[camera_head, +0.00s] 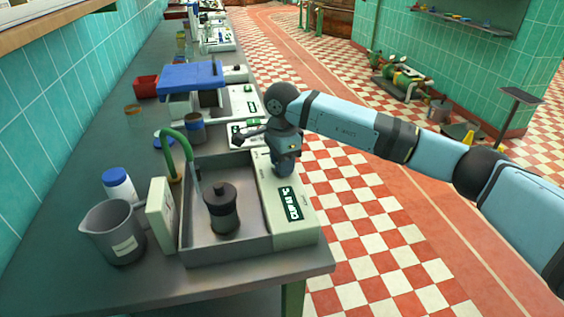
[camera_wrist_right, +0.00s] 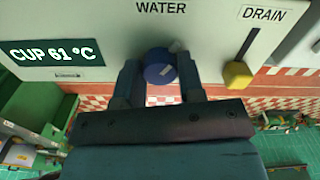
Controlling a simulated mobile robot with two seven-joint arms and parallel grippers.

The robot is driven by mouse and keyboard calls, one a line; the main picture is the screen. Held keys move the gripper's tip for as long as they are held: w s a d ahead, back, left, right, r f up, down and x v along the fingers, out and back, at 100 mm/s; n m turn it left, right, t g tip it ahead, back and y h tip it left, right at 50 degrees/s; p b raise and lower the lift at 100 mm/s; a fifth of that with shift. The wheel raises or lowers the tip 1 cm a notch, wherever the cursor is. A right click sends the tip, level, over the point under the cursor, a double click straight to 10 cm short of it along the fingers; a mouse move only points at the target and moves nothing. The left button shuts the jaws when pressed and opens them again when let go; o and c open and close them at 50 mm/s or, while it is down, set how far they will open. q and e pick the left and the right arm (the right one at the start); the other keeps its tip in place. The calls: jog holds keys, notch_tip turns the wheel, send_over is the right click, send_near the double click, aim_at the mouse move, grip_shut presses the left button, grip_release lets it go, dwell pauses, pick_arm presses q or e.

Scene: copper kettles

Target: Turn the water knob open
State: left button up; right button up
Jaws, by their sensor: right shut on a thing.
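The round blue water knob (camera_wrist_right: 160,70) sits on a pale panel (camera_wrist_right: 100,25) under the label WATER in the right wrist view. My right gripper (camera_wrist_right: 161,85) has one finger on each side of the knob and is shut on it. In the head view this gripper (camera_head: 285,168) is at the right side of the bench-top unit (camera_head: 292,215), and the knob is hidden there. A green curved pipe (camera_head: 178,143) arches over the unit's grey basin (camera_head: 225,250). A pale streak runs from the pipe's end towards a dark lidded cup (camera_head: 222,212) in the basin. My left gripper is not in view.
A yellow DRAIN lever (camera_wrist_right: 238,75) is close to the right of my fingers. The panel display (camera_wrist_right: 52,53) reads CUP 61 °C. A grey jug (camera_head: 112,235) and a blue-capped jar (camera_head: 118,183) stand left of the basin. The checkered floor (camera_head: 360,225) beside the bench is clear.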

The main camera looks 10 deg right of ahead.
jog(key=m, duration=0.5)
jog(key=shift+r+m, duration=0.1)
jog(key=shift+m, duration=0.2)
pick_arm(q)
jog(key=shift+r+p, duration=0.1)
jog(key=shift+p, duration=0.3)
pick_arm(e)
jog(key=m, duration=0.5)
jog(key=shift+m, duration=0.3)
jog(key=o, duration=0.9)
pick_arm(q)
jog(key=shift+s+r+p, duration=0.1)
jog(key=shift+p, duration=0.3)
pick_arm(e)
notch_tip(320, 180, up, 14)
jog(key=shift+f, duration=0.15)
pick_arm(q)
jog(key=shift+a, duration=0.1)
